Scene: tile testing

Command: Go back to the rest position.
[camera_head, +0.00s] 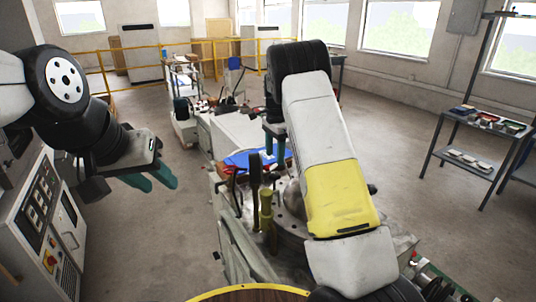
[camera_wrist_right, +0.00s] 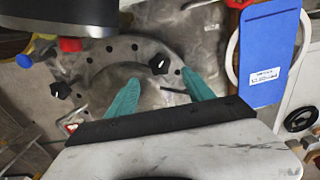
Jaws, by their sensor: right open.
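My left gripper (camera_head: 160,186) is at the left in the head view, above the floor beside the control cabinet. Its two teal fingers are apart and hold nothing. My right gripper (camera_head: 275,160) is near the middle of the head view, over the cluttered machine, partly behind my right arm. In the right wrist view my right gripper (camera_wrist_right: 160,75) has its teal fingers spread wide, with nothing between them. A grey round metal plate with holes and black knobs (camera_wrist_right: 158,64) lies beyond the fingers.
A blue panel (camera_wrist_right: 268,60) with a white label is right of the right gripper. A control cabinet (camera_head: 45,235) stands at the left. A dark shelf (camera_head: 468,165) with trays is at the right. Yellow railings (camera_head: 130,68) stand behind. Floor on both sides is open.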

